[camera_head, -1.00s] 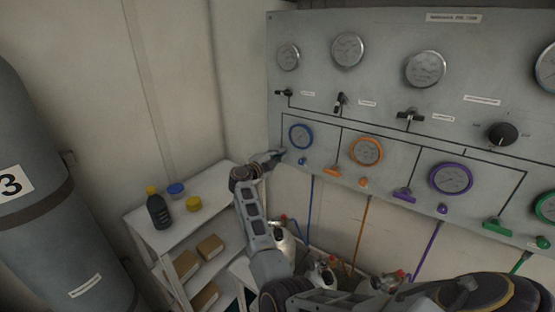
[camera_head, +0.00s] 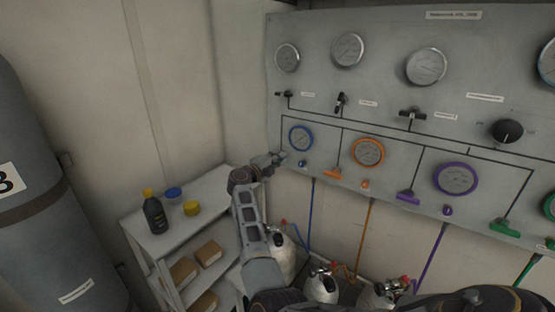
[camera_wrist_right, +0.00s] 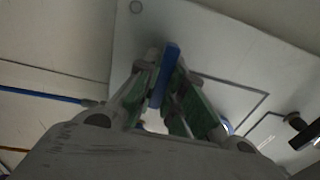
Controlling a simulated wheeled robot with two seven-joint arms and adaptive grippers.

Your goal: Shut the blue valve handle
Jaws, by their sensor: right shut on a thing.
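The blue valve handle (camera_wrist_right: 168,66) is a slim blue bar in the right wrist view, between the green-lined fingers of my right gripper (camera_wrist_right: 161,88). The right gripper is shut on it. In the head view, my right gripper (camera_head: 279,158) is at the left edge of the grey panel (camera_head: 380,110), just below and left of the blue-ringed gauge (camera_head: 300,138). There the gripper hides the handle. My left gripper is not in view.
Orange (camera_head: 332,174), purple (camera_head: 407,197) and green (camera_head: 504,228) handles sit to the right along the panel. A white shelf (camera_head: 150,243) with a dark bottle (camera_head: 154,215) stands left of my arm. White cylinders (camera_head: 284,262) stand below the panel.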

